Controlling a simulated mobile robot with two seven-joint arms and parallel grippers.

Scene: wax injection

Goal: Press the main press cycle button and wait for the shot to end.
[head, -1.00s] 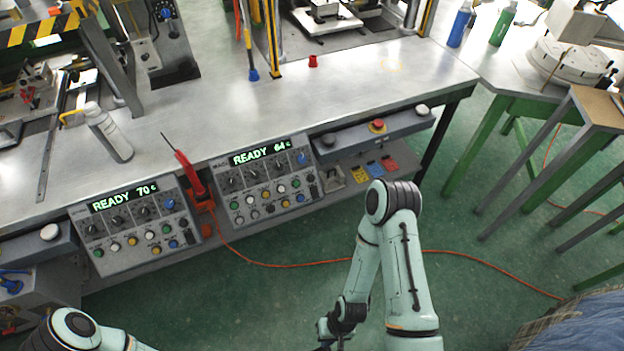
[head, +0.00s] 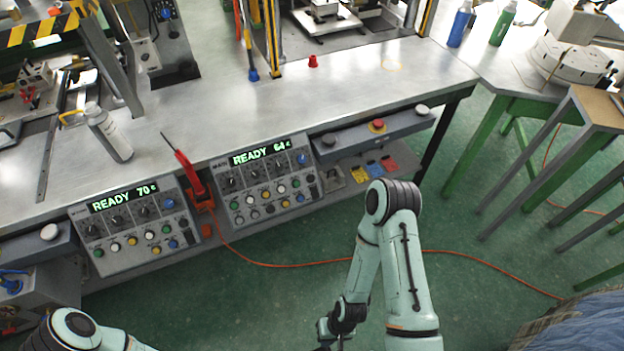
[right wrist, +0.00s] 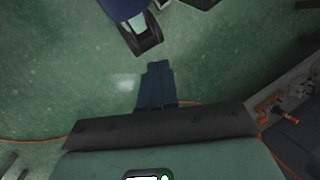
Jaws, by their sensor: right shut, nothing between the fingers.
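Two sloping control panels hang on the bench front. The left panel (head: 128,222) reads READY 70 and the right panel (head: 262,183) reads READY 64. A grey button bar (head: 352,136) right of them carries a black button (head: 329,139), a red mushroom button (head: 377,125) and a white button (head: 422,111). Another white button (head: 48,232) sits on a bar at the far left. No readable label marks the main press cycle button. My right gripper (right wrist: 158,68) is shut and empty above the green floor, apart from the bench. My left gripper is outside the head view.
A red hand tool (head: 188,172) stands in a holder between the panels, its orange cord trailing on the floor. A white bottle (head: 109,132) and a red cap (head: 313,61) stand on the bench (head: 240,110). Open floor lies before the panels.

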